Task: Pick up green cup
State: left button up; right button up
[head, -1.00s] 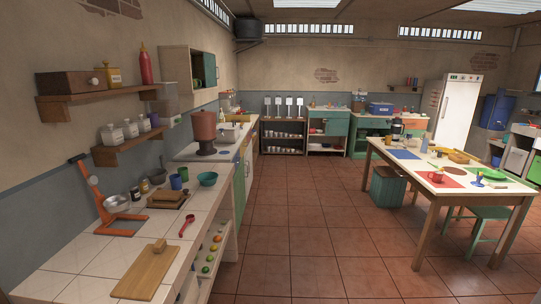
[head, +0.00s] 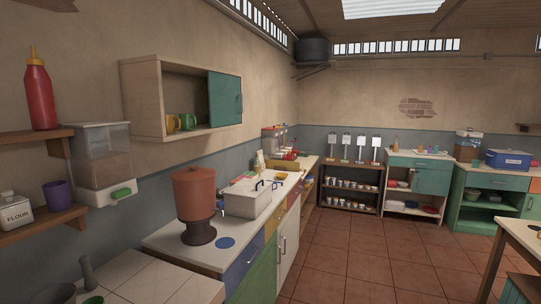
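Neither of my grippers shows in the head view.
A terracotta pot (head: 195,194) on a dark base stands on the counter (head: 160,238) below the cabinet. A white box-like unit (head: 247,198) is beyond it. A clear dispenser (head: 103,160) hangs at left. Tiled floor (head: 345,255) is open right of the counter.

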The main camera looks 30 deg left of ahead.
aim_at(187, 120)
jog(key=i, duration=3)
jog(key=u, duration=0.45)
jog(key=i+u, duration=0.15)
jog(key=u, duration=0.25)
jog(key=l+u, duration=0.1)
jog(key=u, duration=0.35)
jog(key=i+l+u, duration=0.1)
jog(key=u, duration=2.85)
